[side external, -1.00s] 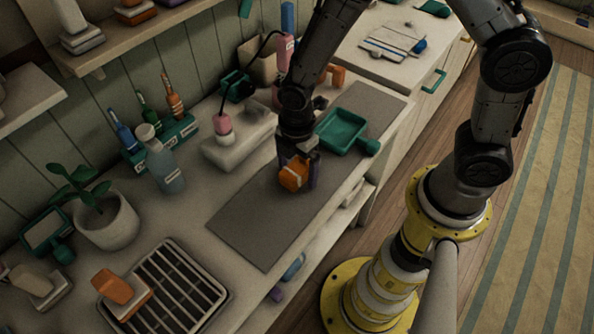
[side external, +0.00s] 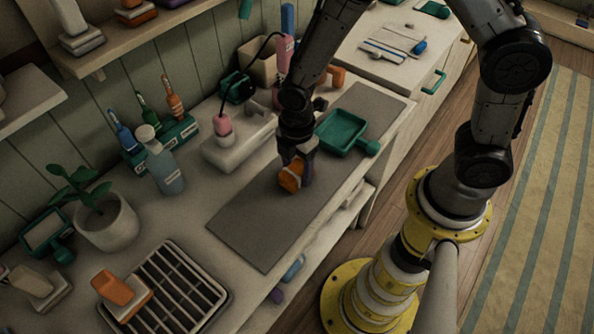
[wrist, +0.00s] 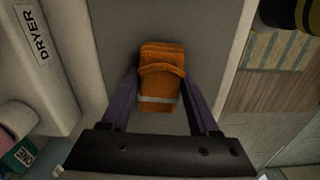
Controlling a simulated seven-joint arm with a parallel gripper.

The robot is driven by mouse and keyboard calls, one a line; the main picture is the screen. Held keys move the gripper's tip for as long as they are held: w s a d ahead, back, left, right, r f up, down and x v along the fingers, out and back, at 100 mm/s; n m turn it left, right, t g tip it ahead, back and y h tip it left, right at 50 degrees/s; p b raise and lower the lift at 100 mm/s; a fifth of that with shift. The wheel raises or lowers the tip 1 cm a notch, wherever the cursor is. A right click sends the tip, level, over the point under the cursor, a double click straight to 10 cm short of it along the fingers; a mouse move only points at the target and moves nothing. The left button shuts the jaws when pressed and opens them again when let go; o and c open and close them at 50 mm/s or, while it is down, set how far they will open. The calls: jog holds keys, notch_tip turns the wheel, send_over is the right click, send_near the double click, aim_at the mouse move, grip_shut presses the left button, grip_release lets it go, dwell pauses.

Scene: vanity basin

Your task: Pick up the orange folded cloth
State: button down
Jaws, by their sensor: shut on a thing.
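The orange folded cloth (side external: 291,177) is at my gripper on the grey mat (side external: 250,222), in the middle of the counter. In the wrist view the cloth (wrist: 161,75) shows a folded orange stack with a pale band near its lower end. My gripper (side external: 297,180) points down with a finger on each side of the cloth. In the wrist view the dark purple fingers of my gripper (wrist: 160,88) close on its two sides. Part of the cloth is hidden by a finger in the side view. I cannot tell whether it is clear of the mat.
A green tray (side external: 343,132) lies just right of my gripper. A pale holder marked DRYER (wrist: 38,35) stands to the left in the wrist view. The mat's near-left part is bare.

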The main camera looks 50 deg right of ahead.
aim_at(296, 168)
jog(key=shift+r, duration=0.5)
notch_tip(296, 168, up, 2)
jog(key=shift+r, duration=0.1)
jog(key=s+d+r, duration=0.2)
jog(key=s+r, duration=0.3)
jog(key=s, duration=0.1)
jog(key=s+d+r, duration=0.2)
jog(key=s+r, duration=0.2)
jog(key=s, duration=0.3)
jog(key=shift+s+d+r, duration=0.15)
jog(key=shift+d+r, duration=0.15)
jog(key=shift+r, duration=0.1)
jog(key=c, duration=0.8)
grip_release()
grip_shut()
